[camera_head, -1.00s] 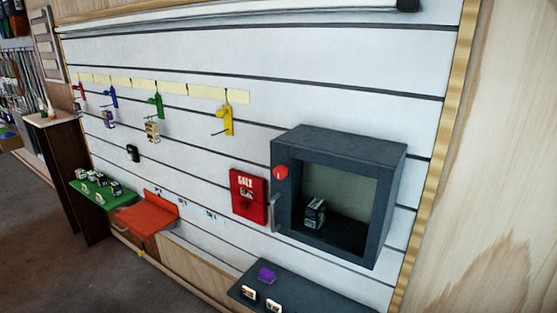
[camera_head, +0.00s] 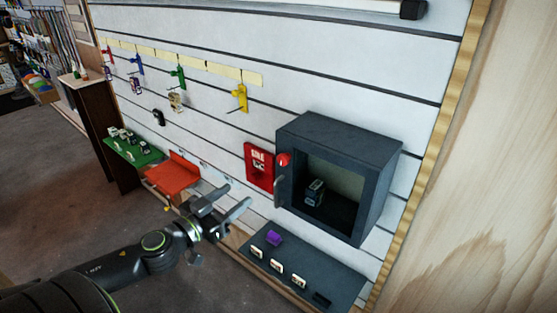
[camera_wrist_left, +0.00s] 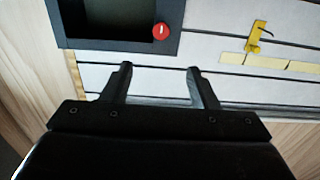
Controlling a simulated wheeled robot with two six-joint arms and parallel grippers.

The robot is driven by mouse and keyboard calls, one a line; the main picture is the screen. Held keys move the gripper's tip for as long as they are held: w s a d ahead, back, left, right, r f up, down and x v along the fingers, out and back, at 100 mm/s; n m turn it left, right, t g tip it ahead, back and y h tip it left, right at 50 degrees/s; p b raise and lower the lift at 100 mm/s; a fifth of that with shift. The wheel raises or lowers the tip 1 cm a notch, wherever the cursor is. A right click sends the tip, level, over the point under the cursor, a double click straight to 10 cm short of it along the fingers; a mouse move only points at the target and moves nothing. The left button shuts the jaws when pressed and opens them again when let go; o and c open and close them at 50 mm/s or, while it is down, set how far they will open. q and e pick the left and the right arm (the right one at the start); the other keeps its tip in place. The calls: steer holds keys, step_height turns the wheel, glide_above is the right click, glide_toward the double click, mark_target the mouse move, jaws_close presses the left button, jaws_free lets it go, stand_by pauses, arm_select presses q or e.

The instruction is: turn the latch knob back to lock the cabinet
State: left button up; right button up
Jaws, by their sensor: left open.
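The dark grey cabinet (camera_head: 352,137) hangs on the slatted wall, with a window-like front through which a small boxed item (camera_head: 315,192) shows inside. The red latch knob (camera_head: 283,160) sits at the upper left of the cabinet front, above a grey handle (camera_head: 280,191). In the left wrist view the knob (camera_wrist_left: 160,31) carries a pale mark that looks upright. My left gripper (camera_head: 238,200) is open and empty, below and to the left of the knob, apart from it. The left wrist view shows its two fingers (camera_wrist_left: 158,75) spread below the knob. My right gripper is not seen.
A red sign box (camera_head: 259,166) is on the wall left of the cabinet. A dark shelf (camera_head: 335,276) with a purple item (camera_head: 274,238) juts out below it. An orange shelf (camera_head: 173,177) and a green shelf (camera_head: 133,152) are farther left. Colored hooks (camera_head: 240,97) line the wall.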

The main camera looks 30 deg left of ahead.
arm_select(q)
steer(key=w, duration=0.2)
glide_toward(281, 162)
steer(key=w, duration=0.8)
steer(key=shift+w+d+r, duration=0.1)
steer(key=shift+w+d, duration=0.15)
steer(key=shift+d, duration=0.15)
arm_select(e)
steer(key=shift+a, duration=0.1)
arm_select(q)
steer(key=c, duration=1)
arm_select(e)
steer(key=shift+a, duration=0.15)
